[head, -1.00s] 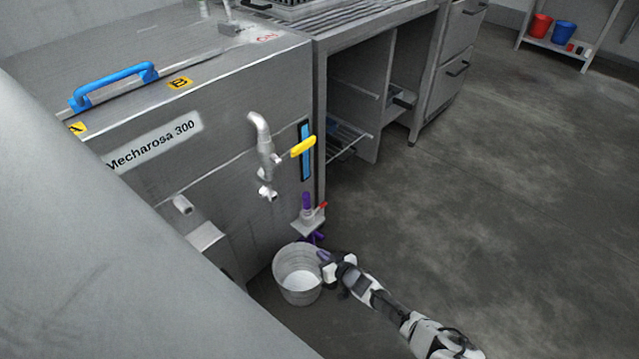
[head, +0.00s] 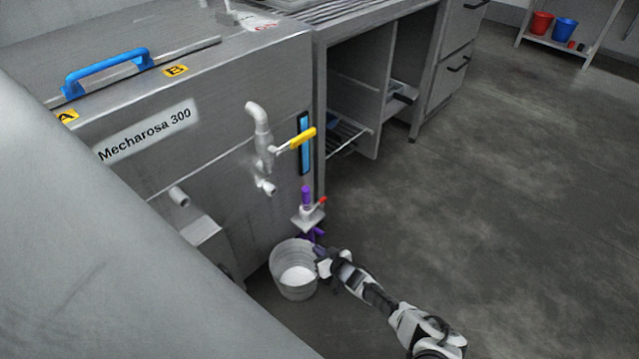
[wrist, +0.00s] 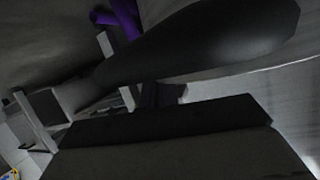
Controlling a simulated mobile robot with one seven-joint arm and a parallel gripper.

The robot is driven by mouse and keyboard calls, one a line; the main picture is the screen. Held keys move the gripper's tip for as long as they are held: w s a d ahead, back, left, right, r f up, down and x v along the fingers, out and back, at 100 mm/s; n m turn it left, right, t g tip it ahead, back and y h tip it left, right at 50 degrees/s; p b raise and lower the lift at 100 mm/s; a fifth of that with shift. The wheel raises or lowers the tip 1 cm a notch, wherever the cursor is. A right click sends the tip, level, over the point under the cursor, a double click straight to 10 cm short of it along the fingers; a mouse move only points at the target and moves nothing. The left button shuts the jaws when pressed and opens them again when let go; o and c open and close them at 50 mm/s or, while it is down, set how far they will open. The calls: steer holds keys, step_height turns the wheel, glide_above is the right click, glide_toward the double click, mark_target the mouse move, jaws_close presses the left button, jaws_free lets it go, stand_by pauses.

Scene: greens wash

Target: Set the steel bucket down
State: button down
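The steel bucket (head: 293,276) is upright and looks pale inside. It is low beside the front of the steel washing machine (head: 225,120), below the purple valve. I cannot tell whether its base touches the floor. My gripper (head: 321,263) is at the bucket's right rim and appears shut on it. The wrist view is dark; the fingers cross the middle and a grey curved surface, probably the bucket (wrist: 292,100), shows at the right. The grip itself is partly hidden.
A tap with a yellow handle (head: 303,138) juts out above the bucket. The purple valve (head: 306,197) with a red lever is just behind it. Open shelving (head: 355,100) stands right of the machine. The floor (head: 500,200) to the right is clear.

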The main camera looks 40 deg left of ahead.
steer(key=c, duration=2.1)
jaws_free()
steer(key=shift+f, duration=0.15)
steer(key=o, duration=0.4)
steer(key=shift+r, duration=0.2)
steer(key=shift+p+v, duration=2.55)
steer(key=shift+v, duration=3.5)
